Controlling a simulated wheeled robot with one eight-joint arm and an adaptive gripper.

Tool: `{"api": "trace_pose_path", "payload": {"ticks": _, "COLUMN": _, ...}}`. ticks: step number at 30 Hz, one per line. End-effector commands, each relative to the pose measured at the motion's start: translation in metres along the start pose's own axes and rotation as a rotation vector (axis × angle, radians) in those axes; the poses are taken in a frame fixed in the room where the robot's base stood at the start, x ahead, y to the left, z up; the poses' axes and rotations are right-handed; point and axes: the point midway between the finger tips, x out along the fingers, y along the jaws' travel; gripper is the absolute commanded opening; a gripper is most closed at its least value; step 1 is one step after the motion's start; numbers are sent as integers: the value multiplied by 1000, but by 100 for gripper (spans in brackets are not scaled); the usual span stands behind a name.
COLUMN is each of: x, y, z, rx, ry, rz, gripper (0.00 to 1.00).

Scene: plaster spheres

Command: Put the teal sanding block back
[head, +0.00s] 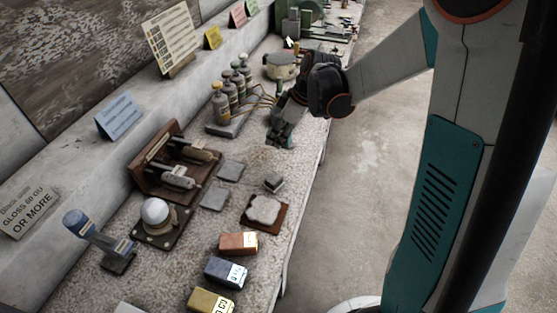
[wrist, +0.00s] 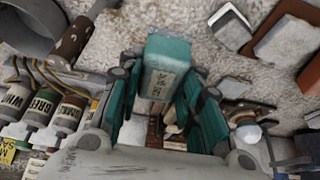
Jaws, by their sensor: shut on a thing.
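The teal sanding block (wrist: 166,62) is between the two fingers of my gripper (wrist: 158,95) in the wrist view. My gripper is shut on it, and a label with small dark print shows on its face. In the head view my gripper (head: 281,131) is over the far part of the bench, right of the bottles. The block is hard to make out there. A row of similar blocks lies on the near bench: an orange-brown block (head: 238,243), a dark blue block (head: 226,271) and a yellow block (head: 211,300).
Labelled bottles (head: 230,92) with thin tubes stand left of my gripper. A round pot (head: 281,67) is behind it. A white piece on a brown board (head: 264,213), grey tiles (head: 214,198) and a white sphere on a stand (head: 155,212) occupy the nearer bench.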

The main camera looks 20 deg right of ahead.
Motion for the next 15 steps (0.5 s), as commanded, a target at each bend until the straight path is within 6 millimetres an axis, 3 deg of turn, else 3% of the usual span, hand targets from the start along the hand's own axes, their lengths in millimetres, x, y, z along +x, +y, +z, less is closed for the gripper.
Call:
{"api": "trace_pose_path", "payload": {"ticks": 1, "x": 15, "y": 0, "z": 6, "rx": 0, "ry": 0, "rz": 0, "gripper": 6}}
{"api": "trace_pose_path", "payload": {"ticks": 6, "x": 40, "y": 0, "z": 17, "rx": 0, "ry": 0, "rz": 0, "gripper": 6}}
{"api": "trace_pose_path", "payload": {"ticks": 15, "x": 59, "y": 0, "z": 25, "rx": 0, "ry": 0, "rz": 0, "gripper": 6}}
